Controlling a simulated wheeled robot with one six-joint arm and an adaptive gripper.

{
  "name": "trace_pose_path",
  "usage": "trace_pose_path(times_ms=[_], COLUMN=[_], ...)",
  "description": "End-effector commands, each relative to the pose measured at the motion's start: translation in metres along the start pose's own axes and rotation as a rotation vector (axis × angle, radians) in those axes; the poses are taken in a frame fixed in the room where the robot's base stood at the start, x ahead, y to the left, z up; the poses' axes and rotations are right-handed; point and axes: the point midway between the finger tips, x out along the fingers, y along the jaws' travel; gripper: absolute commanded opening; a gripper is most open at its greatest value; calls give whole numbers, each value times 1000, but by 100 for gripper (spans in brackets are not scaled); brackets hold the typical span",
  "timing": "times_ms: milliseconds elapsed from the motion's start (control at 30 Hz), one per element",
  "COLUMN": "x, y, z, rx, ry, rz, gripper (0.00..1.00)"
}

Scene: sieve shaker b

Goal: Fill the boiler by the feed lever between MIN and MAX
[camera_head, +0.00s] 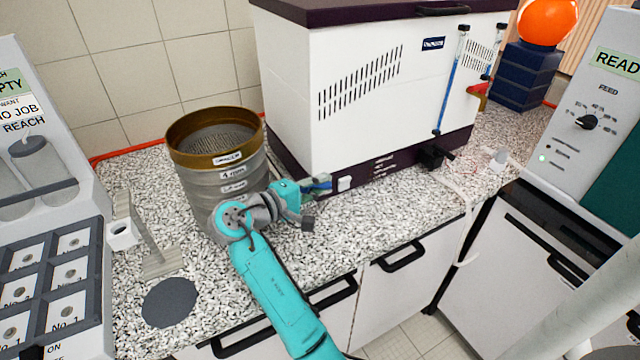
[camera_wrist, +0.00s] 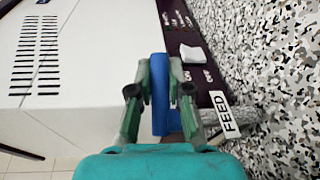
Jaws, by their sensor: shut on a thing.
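The boiler (camera_head: 360,110) is a large white box with a dark lid and base at the back of the counter. A slim upright sight tube (camera_head: 450,80) on its front shows blue along much of its length; MIN and MAX marks are not legible. My gripper (camera_head: 318,184) is low at the boiler's left front. In the wrist view my gripper (camera_wrist: 160,85) is shut on the blue feed lever (camera_wrist: 159,100), one finger on each side. A white FEED label (camera_wrist: 224,112) is beside it. In the head view the lever is mostly hidden by my gripper.
A stack of sieves (camera_head: 215,155) stands close left of my arm. A black tap (camera_head: 434,156) juts from the boiler's base, and a red-handled valve (camera_head: 478,92) is on its right. A control unit (camera_head: 590,120) stands at the right. The speckled counter front is mostly clear.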

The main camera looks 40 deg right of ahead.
Motion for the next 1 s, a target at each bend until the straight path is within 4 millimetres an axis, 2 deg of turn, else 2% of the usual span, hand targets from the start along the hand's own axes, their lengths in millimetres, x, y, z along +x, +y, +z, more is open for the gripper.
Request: trace_pose_path(times_ms=[233,267,333,733,867,1000], x=[0,0,0,-5,-21,-49], y=[-1,-1,-1,0,0,0], z=[0,0,0,0,-1,-1], rx=[-2,-2,-2,-1,-1,-1], ry=[1,1,1,2,5,6], rz=[-1,-1,-1,0,0,0], gripper=[0,25,42,43,43,43])
